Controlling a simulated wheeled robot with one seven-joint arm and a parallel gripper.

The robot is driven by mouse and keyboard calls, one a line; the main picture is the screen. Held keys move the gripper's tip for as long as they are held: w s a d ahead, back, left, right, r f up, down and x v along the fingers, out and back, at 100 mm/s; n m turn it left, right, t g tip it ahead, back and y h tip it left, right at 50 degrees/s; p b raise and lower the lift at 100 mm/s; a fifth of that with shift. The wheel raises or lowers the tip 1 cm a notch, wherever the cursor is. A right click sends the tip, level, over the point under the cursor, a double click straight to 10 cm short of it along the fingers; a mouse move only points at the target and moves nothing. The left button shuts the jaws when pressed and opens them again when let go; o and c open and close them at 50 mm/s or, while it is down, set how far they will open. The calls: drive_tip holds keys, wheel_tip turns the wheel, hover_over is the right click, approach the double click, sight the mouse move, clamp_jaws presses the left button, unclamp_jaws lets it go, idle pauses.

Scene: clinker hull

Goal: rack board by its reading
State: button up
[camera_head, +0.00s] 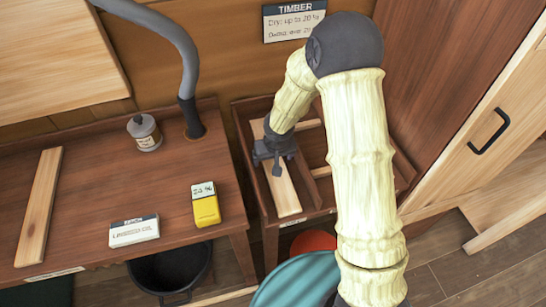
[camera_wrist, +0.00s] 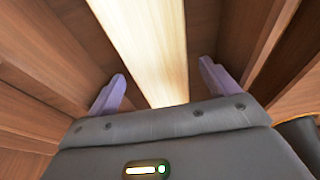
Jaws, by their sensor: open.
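A pale board (camera_head: 283,192) lies lengthwise in the left bay of the wooden rack (camera_head: 253,190). My gripper (camera_head: 277,168) is over this board, jaws open. In the wrist view the board (camera_wrist: 145,45) runs between my two spread fingers (camera_wrist: 160,92), with a gap on each side. Another pale board (camera_head: 40,205) lies at the left of the workbench (camera_head: 95,190). A yellow meter (camera_head: 205,207) stands on the bench; its display shows a percentage too small to read surely. A wall sign (camera_head: 293,20) headed TIMBER gives dry up to 20 %; its lower line is partly covered by my arm.
A small tin (camera_head: 144,132) and a white labelled block (camera_head: 134,231) are on the bench, with a grey hose (camera_head: 185,70) behind. A black bucket (camera_head: 170,272) is below. A red object (camera_head: 313,243) and teal shape (camera_head: 295,280) are by the rack. A cabinet door (camera_head: 480,150) is right.

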drive_tip(key=p+v, duration=0.4)
drive_tip(key=v, duration=1.3)
drive_tip(key=shift+s+r, duration=0.15)
drive_tip(key=shift+s, duration=0.05)
drive_tip(key=s+d+r+m+p, duration=0.1)
drive_tip(key=s+d+r+p, duration=0.1)
drive_tip(key=s+d, duration=0.4)
drive_tip(key=s+d+r+m+p, duration=0.2)
drive_tip(key=s+d+r, duration=0.1)
drive_tip(key=s+d, duration=0.3)
drive_tip(key=shift+d+r+h, duration=0.35)
drive_tip(key=shift+d+h, duration=0.05)
drive_tip(key=shift+d, duration=0.4)
drive_tip(key=shift+s, duration=0.1)
